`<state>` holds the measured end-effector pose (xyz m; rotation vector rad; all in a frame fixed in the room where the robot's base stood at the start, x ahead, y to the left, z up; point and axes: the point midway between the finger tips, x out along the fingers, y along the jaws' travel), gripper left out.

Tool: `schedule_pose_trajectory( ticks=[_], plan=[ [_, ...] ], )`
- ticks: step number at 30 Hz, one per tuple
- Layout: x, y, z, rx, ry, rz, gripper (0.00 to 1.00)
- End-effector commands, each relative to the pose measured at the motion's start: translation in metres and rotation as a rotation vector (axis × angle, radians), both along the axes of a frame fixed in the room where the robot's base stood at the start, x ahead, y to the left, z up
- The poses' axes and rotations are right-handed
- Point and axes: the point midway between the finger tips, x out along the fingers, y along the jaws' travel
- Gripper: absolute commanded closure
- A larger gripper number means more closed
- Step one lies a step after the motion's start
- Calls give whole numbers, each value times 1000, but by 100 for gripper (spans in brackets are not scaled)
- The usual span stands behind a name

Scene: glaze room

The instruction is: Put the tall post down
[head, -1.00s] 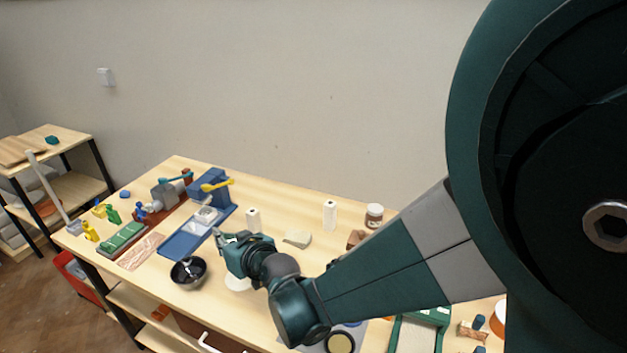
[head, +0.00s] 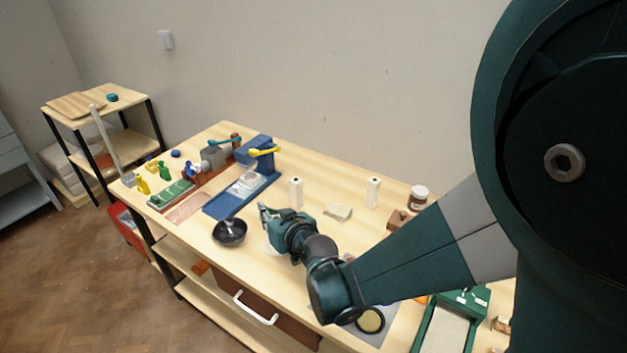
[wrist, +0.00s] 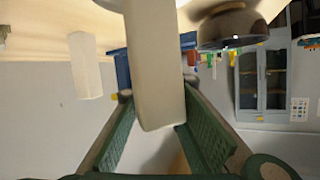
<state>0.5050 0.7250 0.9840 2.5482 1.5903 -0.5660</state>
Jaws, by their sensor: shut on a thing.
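The tall post (wrist: 158,70) is a cream-white, squared bar in the wrist view. My gripper (wrist: 157,128) is shut on it near one end, with a green ribbed finger on each side. The wrist view appears upside down, with the table at its top; the post's far end runs out of frame there. In the head view my gripper (head: 266,214) is low over the table, beside the dark bowl, and the held post cannot be made out. I cannot tell whether it touches the surface below.
A white post (head: 296,193) stands close behind my gripper, and another white post (head: 373,192) farther right. The dark bowl (head: 229,232) is at left front, with the blue press (head: 250,180) behind it.

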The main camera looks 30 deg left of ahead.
Motion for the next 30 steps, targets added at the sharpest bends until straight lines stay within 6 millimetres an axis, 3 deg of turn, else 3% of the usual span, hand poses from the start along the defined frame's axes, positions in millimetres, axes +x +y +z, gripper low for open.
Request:
schedule_pose_trajectory(
  ticks=[1, 2, 6, 21, 30],
  plan=[
    [0, 0, -2, 0, 0, 0, 100],
    [0, 0, -2, 0, 0, 0, 87],
    [0, 0, -1, 0, 0, 0, 72],
    [0, 0, 3, 0, 0, 0, 72],
    [-10, -24, 12, 0, 0, -1, 72]
  ],
)
